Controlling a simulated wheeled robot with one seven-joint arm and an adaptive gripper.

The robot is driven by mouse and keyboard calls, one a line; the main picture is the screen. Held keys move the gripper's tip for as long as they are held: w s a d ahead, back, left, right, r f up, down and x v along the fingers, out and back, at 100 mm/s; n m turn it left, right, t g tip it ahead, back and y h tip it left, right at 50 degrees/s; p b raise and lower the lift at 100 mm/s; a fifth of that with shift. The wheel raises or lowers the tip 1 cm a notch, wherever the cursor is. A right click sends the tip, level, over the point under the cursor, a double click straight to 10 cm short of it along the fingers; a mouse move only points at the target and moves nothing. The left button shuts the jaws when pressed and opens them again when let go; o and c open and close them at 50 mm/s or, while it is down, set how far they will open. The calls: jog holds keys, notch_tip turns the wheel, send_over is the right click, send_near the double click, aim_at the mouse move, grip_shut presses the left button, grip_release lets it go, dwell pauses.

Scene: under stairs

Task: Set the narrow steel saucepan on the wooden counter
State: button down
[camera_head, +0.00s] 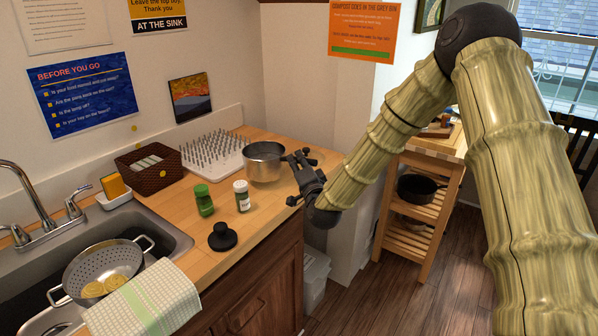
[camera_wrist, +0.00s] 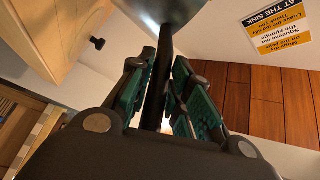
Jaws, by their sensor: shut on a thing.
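The steel saucepan (camera_head: 264,163) is at the back right of the wooden counter (camera_head: 262,212), near the drying rack. My gripper (camera_head: 303,168) is at its right side, by the counter's right end. In the wrist view my gripper (camera_wrist: 160,100) has its two fingers closed around the saucepan's dark handle (camera_wrist: 158,75). The shiny pan body (camera_wrist: 165,10) shows at the top of that view. The pan looks upright. Whether its base touches the counter or hangs just above it, I cannot tell.
A white spiked drying rack (camera_head: 212,152) stands left of the pan. A brown basket (camera_head: 149,166) and the sink lie further left. The front right counter is clear.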

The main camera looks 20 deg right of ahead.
jog(key=f, duration=0.3)
jog(key=shift+w+a+f+p, duration=0.2)
jog(key=shift+w+p, duration=0.1)
jog(key=shift+d+f, duration=0.1)
jog(key=shift+s, duration=0.2)
jog(key=c, duration=1.8)
grip_release()
jog(key=shift+w+f, duration=0.1)
jog(key=o, duration=0.4)
jog(key=shift+o, duration=0.4)
jog(key=shift+r, duration=0.2)
jog(key=s+f+b, duration=0.1)
jog(key=s+b, duration=0.1)
jog(key=s, duration=1)
jog(key=shift+f+b, duration=0.2)
jog(key=shift+b, duration=0.15)
